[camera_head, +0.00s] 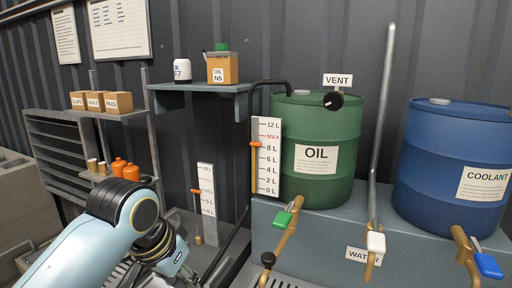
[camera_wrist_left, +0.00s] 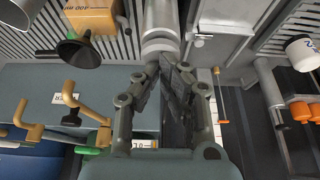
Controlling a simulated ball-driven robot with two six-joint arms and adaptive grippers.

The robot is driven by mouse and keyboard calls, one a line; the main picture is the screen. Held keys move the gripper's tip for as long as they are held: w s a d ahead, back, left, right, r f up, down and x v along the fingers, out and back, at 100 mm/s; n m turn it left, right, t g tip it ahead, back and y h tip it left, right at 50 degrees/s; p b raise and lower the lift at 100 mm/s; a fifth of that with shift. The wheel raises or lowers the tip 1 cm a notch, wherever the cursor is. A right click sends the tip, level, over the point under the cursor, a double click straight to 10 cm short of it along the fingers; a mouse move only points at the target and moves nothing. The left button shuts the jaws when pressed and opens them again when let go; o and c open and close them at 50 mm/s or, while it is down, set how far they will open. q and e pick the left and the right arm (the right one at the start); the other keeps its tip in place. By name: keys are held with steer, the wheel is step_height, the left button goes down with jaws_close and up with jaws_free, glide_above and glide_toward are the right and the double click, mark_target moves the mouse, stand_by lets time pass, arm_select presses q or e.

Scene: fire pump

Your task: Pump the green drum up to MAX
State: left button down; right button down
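The green drum (camera_head: 321,139) labelled OIL stands on a grey-blue platform. A white gauge (camera_head: 267,175) stands at its left with a red MAX mark; its orange marker sits below MAX, near the 8 L line. A green-handled tap (camera_head: 283,217) is in front of the drum. My left arm comes in from the lower left, its gripper end low in the head view and partly cut off. In the left wrist view my left gripper (camera_wrist_left: 163,68) points at a light grey cylinder (camera_wrist_left: 160,28). The fingertips lie close together; whether they touch or grip it is unclear. My right gripper is not in view.
A blue COOLANT drum (camera_head: 455,150) stands at right, with a tall grey pipe (camera_head: 382,130) between the drums. A shelf (camera_head: 200,89) holds a white can and an OIL box (camera_head: 222,69). A smaller gauge (camera_head: 206,188) and orange canisters (camera_head: 125,168) are near my left arm.

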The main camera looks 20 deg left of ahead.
arm_select(q)
steer(key=shift+r+p, duration=0.4)
steer(key=shift+r, duration=2.8)
steer(key=shift+f, duration=0.15)
steer(key=shift+s+f, duration=0.1)
steer(key=shift+f, duration=3.05)
steer(key=shift+r, duration=3.25)
